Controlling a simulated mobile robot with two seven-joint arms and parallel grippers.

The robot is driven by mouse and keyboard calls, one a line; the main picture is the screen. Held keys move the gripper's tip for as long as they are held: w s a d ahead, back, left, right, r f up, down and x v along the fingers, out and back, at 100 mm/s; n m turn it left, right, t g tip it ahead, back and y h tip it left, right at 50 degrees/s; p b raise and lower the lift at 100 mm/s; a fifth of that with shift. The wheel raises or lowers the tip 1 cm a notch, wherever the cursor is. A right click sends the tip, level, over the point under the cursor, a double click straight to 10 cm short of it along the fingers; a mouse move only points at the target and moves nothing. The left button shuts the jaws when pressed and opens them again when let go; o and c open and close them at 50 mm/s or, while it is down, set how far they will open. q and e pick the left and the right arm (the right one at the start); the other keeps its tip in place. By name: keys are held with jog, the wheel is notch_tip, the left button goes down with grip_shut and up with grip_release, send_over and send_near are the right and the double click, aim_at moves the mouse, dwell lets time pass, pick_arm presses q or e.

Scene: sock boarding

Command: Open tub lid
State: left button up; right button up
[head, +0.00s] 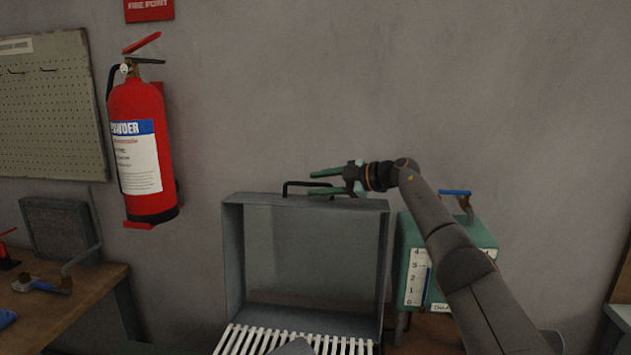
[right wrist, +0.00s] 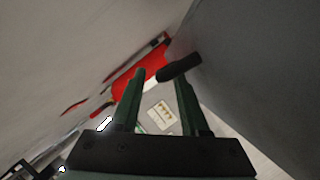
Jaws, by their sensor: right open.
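The tub lid (head: 232,255) stands raised and upright in the head view, with its hollow inner side facing me. A black bar handle (head: 293,183) sticks up from its top edge; its dark end also shows in the right wrist view (right wrist: 180,68). My right gripper (head: 318,182) is open at the handle's right part, one finger above and one lower. In the wrist view the handle's end lies by the right finger's tip; I cannot tell whether they touch. White slats (head: 285,341) show below the lid. My left gripper is out of view.
A red fire extinguisher (head: 135,145) hangs on the wall at left. A green box with a scale (head: 415,265) and blue-handled lever (head: 455,193) stands right of the lid, behind my right arm. A wooden bench (head: 75,320) is at lower left.

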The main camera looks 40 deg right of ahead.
jog(key=shift+w+a+f, duration=0.15)
jog(key=shift+w+a, duration=0.05)
jog(key=shift+w, duration=0.3)
jog(key=shift+c, duration=0.3)
grip_shut()
dwell(0.9)
